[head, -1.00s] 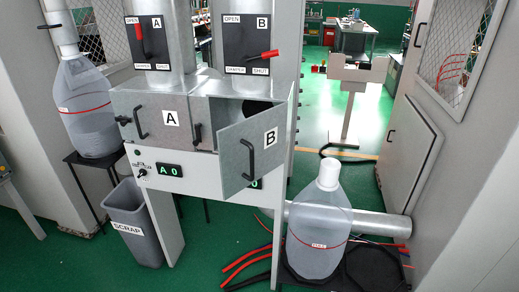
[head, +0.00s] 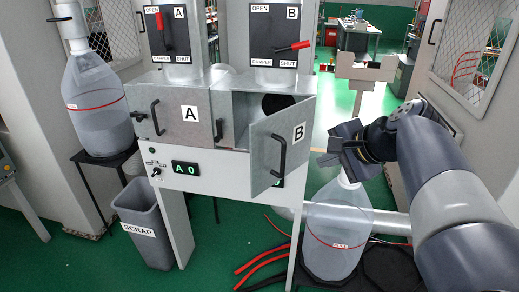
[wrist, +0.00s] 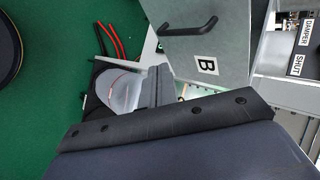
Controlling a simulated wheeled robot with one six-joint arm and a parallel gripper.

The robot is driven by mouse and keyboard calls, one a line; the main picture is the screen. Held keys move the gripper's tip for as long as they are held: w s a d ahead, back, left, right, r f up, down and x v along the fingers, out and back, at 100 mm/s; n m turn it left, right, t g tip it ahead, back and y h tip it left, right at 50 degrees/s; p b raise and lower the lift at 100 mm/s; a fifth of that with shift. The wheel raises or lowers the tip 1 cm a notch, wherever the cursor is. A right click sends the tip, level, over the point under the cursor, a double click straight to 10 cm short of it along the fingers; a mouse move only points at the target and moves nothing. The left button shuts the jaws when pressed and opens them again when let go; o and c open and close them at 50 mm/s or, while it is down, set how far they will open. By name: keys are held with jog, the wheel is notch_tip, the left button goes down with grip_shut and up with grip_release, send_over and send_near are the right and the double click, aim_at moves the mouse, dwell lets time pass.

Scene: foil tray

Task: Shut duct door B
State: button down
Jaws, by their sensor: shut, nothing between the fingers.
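Duct door B (head: 287,145) stands open, swung out toward me from its box, with a dark round opening (head: 279,104) showing behind it. It carries a black bar handle (head: 278,157) and a "B" label. In the wrist view, door B (wrist: 205,40) is at the top with its handle (wrist: 188,27). My gripper (head: 338,155) is to the right of door B, apart from it, above the clear jug. Its jaws are shut and empty. In the wrist view the dark gripper (wrist: 155,88) points toward the door's lower edge.
Door A (head: 170,112) is shut on the left. Damper B's red lever (head: 293,46) points right toward SHUT. The clear jug (head: 335,235) stands below my gripper, near red and black hoses (head: 262,262). A grey scrap bin (head: 145,225) is at lower left.

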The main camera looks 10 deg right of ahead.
aim_at(284, 163)
jog(key=w+r+p+x, duration=0.1)
jog(key=r+x, duration=0.1)
jog(key=x, duration=1)
jog(key=shift+w+a+f, duration=0.2)
jog(key=shift+w+a, duration=0.3)
jog(key=shift+w, duration=0.05)
jog(key=shift+a+r+p, duration=0.1)
jog(key=shift+a+p, duration=0.05)
jog(key=shift+p, duration=0.2)
